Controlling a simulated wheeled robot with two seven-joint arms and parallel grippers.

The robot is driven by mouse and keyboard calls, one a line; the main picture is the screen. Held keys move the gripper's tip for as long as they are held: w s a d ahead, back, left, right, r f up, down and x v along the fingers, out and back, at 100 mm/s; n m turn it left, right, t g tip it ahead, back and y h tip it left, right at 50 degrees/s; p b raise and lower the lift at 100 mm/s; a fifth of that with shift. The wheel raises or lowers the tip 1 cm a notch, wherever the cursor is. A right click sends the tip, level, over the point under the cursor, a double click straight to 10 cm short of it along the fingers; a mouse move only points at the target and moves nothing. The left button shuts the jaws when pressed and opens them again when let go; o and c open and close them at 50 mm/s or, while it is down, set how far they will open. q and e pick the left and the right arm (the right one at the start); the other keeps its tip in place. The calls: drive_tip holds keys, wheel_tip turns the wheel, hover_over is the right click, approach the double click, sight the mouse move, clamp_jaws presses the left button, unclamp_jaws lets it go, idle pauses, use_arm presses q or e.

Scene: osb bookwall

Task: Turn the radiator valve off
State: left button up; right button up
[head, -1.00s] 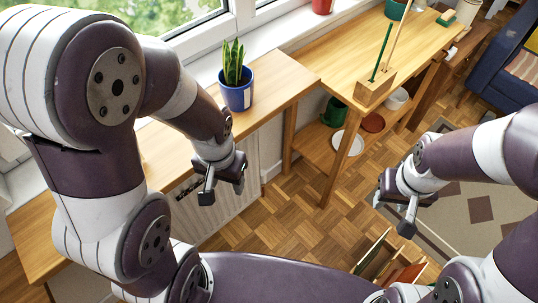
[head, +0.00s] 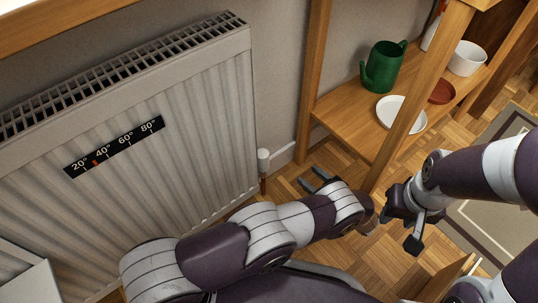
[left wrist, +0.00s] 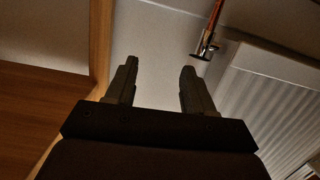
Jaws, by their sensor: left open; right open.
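The radiator valve (head: 263,158) has a small white upright head at the right end of the grey-white radiator (head: 200,130), low by the floor. My right gripper (head: 408,218) is open and empty, farther right.
A wooden shelf unit (head: 345,108) stands right of the valve, holding a green watering can (head: 383,67), a white plate (head: 401,114) and a white bowl (head: 467,58). A black temperature strip (head: 114,146) is on the radiator. Parquet floor (head: 290,195) is open between radiator and shelf.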

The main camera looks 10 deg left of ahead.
sight(267, 154)
use_arm(q)
drive_tip(key=s+a+r+n+g+y, duration=0.3)
drive_tip(key=r+g+y, duration=0.1)
drive_tip(key=r, duration=0.2)
drive_tip(key=b+x, duration=0.3)
drive_tip(key=x, duration=0.8)
drive_tip(key=shift+r+b, duration=0.15)
drive_tip(key=shift+b, duration=0.2)
drive_tip(key=shift+w+a+r, duration=0.1)
drive_tip(key=shift+a, duration=0.3)
drive_tip(key=c, duration=0.8)
drive_tip(key=n+g+b, duration=0.1)
drive_tip(key=b, duration=0.1)
drive_tip(key=f+n+g+y+b, duration=0.1)
drive_tip(key=shift+w+g+b, duration=0.2)
drive_tip(key=shift+g+b, duration=0.2)
drive_tip(key=shift+r+n+g+b, duration=0.2)
drive_tip(key=shift+n+g+b, duration=0.1)
drive_tip(key=shift+g, duration=0.3)
drive_tip(key=shift+r+g, duration=0.3)
